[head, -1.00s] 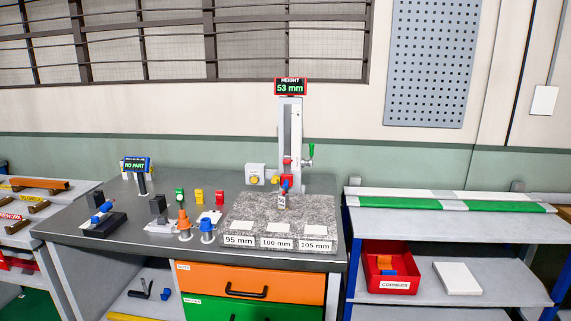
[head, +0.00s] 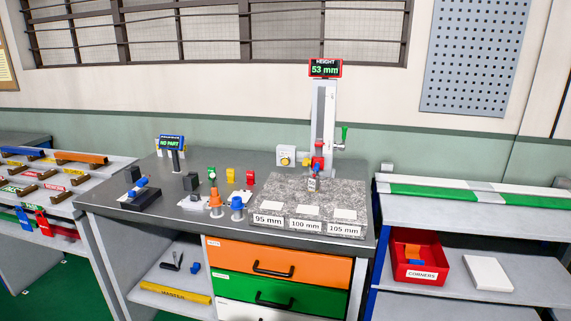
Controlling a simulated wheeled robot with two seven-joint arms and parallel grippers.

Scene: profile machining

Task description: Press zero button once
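A height gauge (head: 330,115) stands at the back of a granite plate (head: 352,192) on the grey bench. Its display (head: 325,68) reads "HEIGHT 53 mm". A small pale box with a round yellow button (head: 285,161) sits just left of the gauge column; any lettering on it is too small to read. A red and blue probe part (head: 317,163) is on the column, low over the plate, with a green-handled lever (head: 344,136) to its right. Neither of my grippers is in view.
Plates marked 95 mm (head: 268,220), 100 mm and 105 mm line the granite's front. Orange (head: 215,201) and blue cone-shaped pieces stand left of it. A "NO PART" display (head: 170,142) is farther left. A shelf with a red corners bin (head: 418,258) stands right.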

